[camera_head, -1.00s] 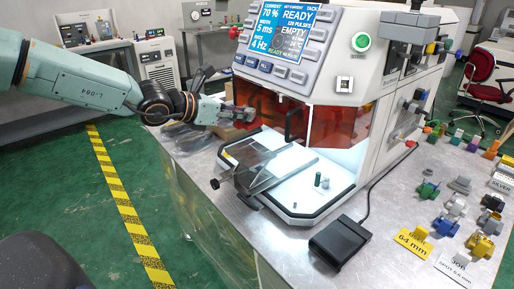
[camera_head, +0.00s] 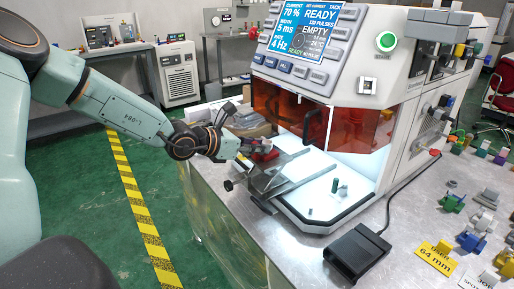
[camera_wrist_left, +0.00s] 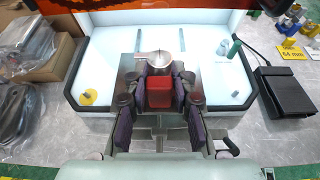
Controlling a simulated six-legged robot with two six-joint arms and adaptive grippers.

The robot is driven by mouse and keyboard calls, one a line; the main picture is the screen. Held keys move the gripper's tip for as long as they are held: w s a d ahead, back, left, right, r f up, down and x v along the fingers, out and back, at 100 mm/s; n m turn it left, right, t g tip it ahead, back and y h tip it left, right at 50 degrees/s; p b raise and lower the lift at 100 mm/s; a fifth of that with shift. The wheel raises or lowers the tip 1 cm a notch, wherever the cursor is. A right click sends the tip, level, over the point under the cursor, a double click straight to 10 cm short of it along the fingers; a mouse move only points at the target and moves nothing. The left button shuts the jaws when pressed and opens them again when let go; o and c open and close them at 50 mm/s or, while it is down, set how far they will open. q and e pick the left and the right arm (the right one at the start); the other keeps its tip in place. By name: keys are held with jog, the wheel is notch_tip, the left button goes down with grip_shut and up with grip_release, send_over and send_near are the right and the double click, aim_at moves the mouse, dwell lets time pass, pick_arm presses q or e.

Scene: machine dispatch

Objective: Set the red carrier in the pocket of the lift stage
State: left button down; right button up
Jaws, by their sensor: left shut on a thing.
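The red carrier (camera_wrist_left: 159,92) is a small red block between the fingers of my left gripper (camera_wrist_left: 159,98) in the left wrist view. A round silver piece (camera_wrist_left: 160,64) shows just beyond it. In the head view my left gripper (camera_head: 262,150) is shut on the red carrier, which shows only as a bit of red. It is at the near left edge of the machine's white work bay, over or beside the grey metal lift stage (camera_head: 288,176). The stage's pocket is hidden, and I cannot tell whether the carrier touches the stage. My right gripper is not in view.
The machine's orange shield (camera_head: 350,128) stands just behind the stage. Small green and grey pegs (camera_head: 336,186) stand in the white bay. A black pedal (camera_head: 356,250) and several coloured fixtures (camera_head: 470,240) are on the metal table to the right. A cardboard box (camera_wrist_left: 45,65) lies left.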

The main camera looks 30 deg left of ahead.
pick_arm(q)
jog(key=shift+r, duration=0.1)
jog(key=shift+a+f, duration=0.25)
jog(key=shift+a, duration=0.05)
jog(key=c, duration=1.4)
grip_release()
jog(key=shift+c, duration=0.2)
jog(key=o, duration=0.3)
jog(key=shift+d+r, duration=0.1)
jog(key=shift+d, duration=0.2)
jog(key=shift+o, duration=0.2)
jog(key=shift+a, duration=0.1)
jog(key=shift+a, duration=0.15)
